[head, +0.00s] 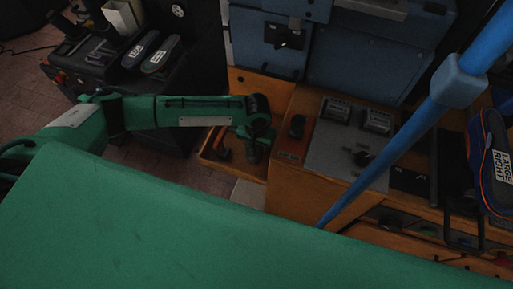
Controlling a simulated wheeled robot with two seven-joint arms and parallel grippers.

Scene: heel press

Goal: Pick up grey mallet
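My green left arm comes in from the left, and its dark gripper (256,152) points down over the right part of an open wooden tray (208,155). The fingers are dark and small, so I cannot tell whether they are open or shut, or whether they hold anything. A small orange-red item (223,143) lies in the tray, left of the gripper. I cannot make out a grey mallet; the gripper and wrist cover part of the tray. My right gripper is not in view.
A blue machine (370,60) stands behind the wooden bench. A grey control panel (340,150) lies right of the tray. A blue pole (400,135) crosses the right side. A shoe labelled LARGE RIGHT (490,160) is at far right. Two dark soles (160,55) rest upper left.

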